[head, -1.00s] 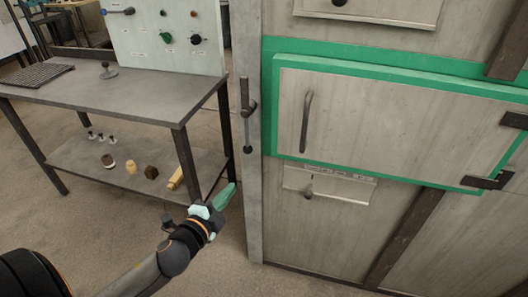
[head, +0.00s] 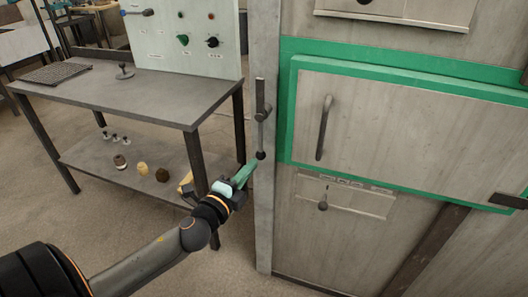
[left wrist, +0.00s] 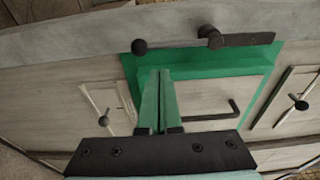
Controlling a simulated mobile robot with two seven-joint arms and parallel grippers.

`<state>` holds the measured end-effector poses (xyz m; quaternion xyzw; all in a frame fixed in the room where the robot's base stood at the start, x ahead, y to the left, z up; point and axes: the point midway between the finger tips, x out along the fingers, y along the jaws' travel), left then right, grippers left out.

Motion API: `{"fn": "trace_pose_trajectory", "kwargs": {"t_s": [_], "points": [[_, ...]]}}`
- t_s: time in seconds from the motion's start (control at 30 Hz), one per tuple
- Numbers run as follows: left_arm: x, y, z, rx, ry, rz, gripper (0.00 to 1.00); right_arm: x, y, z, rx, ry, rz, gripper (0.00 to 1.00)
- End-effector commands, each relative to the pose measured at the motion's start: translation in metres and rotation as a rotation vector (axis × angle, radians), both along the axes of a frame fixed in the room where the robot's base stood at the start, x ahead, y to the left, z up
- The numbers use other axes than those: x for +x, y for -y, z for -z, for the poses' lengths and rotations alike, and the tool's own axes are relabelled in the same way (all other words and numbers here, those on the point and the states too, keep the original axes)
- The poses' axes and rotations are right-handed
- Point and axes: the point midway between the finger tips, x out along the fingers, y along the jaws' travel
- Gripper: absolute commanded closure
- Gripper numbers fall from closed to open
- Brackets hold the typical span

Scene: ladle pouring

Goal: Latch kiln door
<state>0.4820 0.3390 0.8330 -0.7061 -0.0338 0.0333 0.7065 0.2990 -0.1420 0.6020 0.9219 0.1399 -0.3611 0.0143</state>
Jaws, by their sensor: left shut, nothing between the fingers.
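The kiln door (head: 390,130) is a pale panel in a green frame, and it looks closed. It has a dark bar handle (head: 324,128) on its left side. A dark latch lever (head: 260,120) with a ball end hangs upright on the post left of the door. In the left wrist view the latch lever (left wrist: 180,44) lies across the top, beyond the fingers. My left gripper (head: 246,172) is shut and empty, just below and left of the lever's ball end. I cannot tell whether it touches the ball. My right gripper is not in view.
A grey table (head: 130,95) with a lower shelf of small objects stands to the left of the kiln. A panel with knobs (head: 190,40) rises behind it. A small plate with a knob lever (head: 323,203) sits below the door. Floor is free in front.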

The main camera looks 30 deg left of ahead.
Motion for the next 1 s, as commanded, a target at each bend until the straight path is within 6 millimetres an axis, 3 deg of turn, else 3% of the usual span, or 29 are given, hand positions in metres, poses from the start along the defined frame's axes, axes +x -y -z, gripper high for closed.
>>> {"fn": "trace_pose_trajectory", "kwargs": {"t_s": [0.3,0.5,1.0], "points": [[0.048,-0.005,-0.001,0.001,0.002,-0.001,1.00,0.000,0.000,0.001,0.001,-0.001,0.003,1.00],[0.067,-0.006,0.000,0.001,0.000,0.000,1.00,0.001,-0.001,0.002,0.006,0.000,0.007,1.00],[0.074,-0.007,0.001,0.000,-0.002,0.000,1.00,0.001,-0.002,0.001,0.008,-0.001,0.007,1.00]]}}
